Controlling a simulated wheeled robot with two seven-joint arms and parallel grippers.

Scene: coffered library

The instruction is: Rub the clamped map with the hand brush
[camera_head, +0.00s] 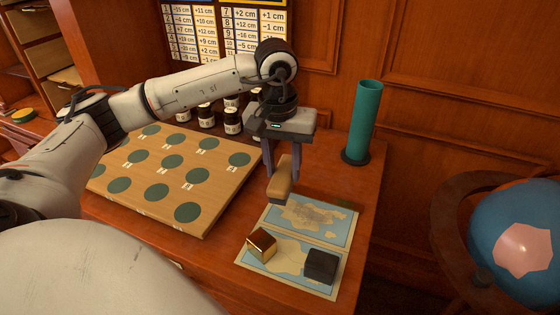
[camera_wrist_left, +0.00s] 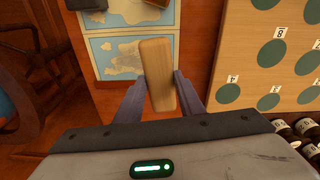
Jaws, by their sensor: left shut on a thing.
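My left gripper (camera_head: 282,175) is shut on the hand brush (camera_head: 280,183), a tan wooden block. It holds the brush tilted above the far part of the map, and I cannot tell whether it touches. The brush also shows between the fingers in the left wrist view (camera_wrist_left: 157,75). The map (camera_head: 325,236) lies flat on the wooden desk, blue with tan land in two panels. A gold block (camera_head: 262,244) and a dark block (camera_head: 320,265) sit on its near part. My right gripper is not in view.
A wooden board with green discs (camera_head: 172,161) lies left of the map. Dark jars (camera_head: 232,121) stand behind the board. A green cylinder (camera_head: 364,120) stands upright at the back right. A globe (camera_head: 520,240) stands right of the desk.

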